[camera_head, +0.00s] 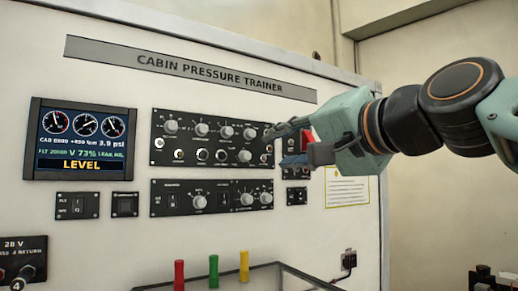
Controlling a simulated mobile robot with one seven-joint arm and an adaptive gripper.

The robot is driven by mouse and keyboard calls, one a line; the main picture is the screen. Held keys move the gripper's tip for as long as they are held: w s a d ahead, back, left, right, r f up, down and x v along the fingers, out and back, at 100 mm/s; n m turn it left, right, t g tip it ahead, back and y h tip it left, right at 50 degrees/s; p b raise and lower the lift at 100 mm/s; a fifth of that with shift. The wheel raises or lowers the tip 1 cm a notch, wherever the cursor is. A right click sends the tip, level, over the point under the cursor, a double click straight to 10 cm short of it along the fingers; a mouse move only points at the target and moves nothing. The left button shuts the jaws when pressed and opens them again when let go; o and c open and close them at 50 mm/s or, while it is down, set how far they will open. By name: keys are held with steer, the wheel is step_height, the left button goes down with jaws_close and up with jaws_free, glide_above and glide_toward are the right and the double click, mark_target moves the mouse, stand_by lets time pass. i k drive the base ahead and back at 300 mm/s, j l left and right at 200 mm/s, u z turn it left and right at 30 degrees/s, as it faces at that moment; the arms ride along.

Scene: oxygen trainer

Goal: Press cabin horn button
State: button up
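The white trainer panel (225,235) carries several black control plates and is headed "CABIN PRESSURE TRAINER". No label reading cabin horn is legible, so I cannot tell which control is the horn button. A small square push button (125,204) sits under the display, and a small plate with a control (297,196) sits below my gripper. My gripper (277,147) is in front of the right end of the upper knob plate (212,141), its two fingers apart with nothing held. It hides part of a narrow plate behind it, where something red (307,137) shows.
The display (81,139) reads LEVEL. A lower knob plate (212,197) is beneath the upper one. Red (179,274), green (213,271) and yellow (244,266) upright handles stand at the bottom by a clear-sided tray.

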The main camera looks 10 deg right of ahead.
mark_target(125, 206)
steer(key=k+l, duration=0.2)
steer(key=k, duration=0.3)
steer(key=k+l, duration=0.25)
steer(key=k, duration=0.2)
